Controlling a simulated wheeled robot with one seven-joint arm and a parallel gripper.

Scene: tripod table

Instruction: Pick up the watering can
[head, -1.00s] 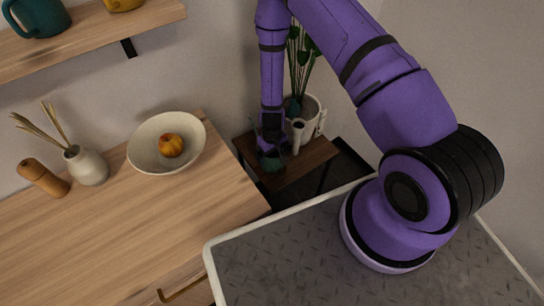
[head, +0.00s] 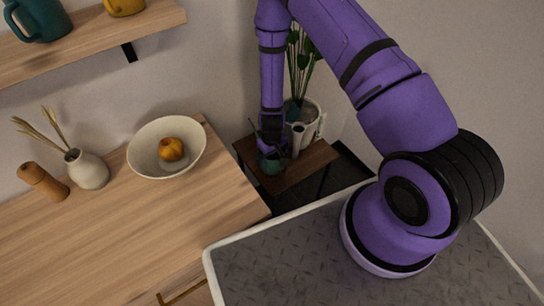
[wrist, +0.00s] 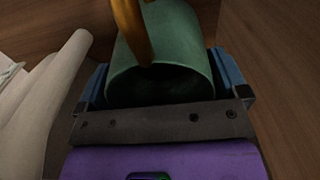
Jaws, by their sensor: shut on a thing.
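The watering can is a small green cylinder with a brass-coloured handle. In the wrist view the green can (wrist: 165,60) sits between the two blue fingers of my gripper (wrist: 165,85), its open dark top toward the camera and the handle arching over it. My gripper is shut on the can. In the head view my gripper (head: 271,145) is low over the small dark wood table, and the green can (head: 271,164) shows just below it. I cannot tell whether the can touches the tabletop.
A white vase (head: 298,138) stands close right of my gripper, with a potted plant (head: 300,106) behind it. The small table (head: 312,160) is bare at its front right. The wooden counter (head: 130,235) at left holds a bowl (head: 140,150) with an orange fruit.

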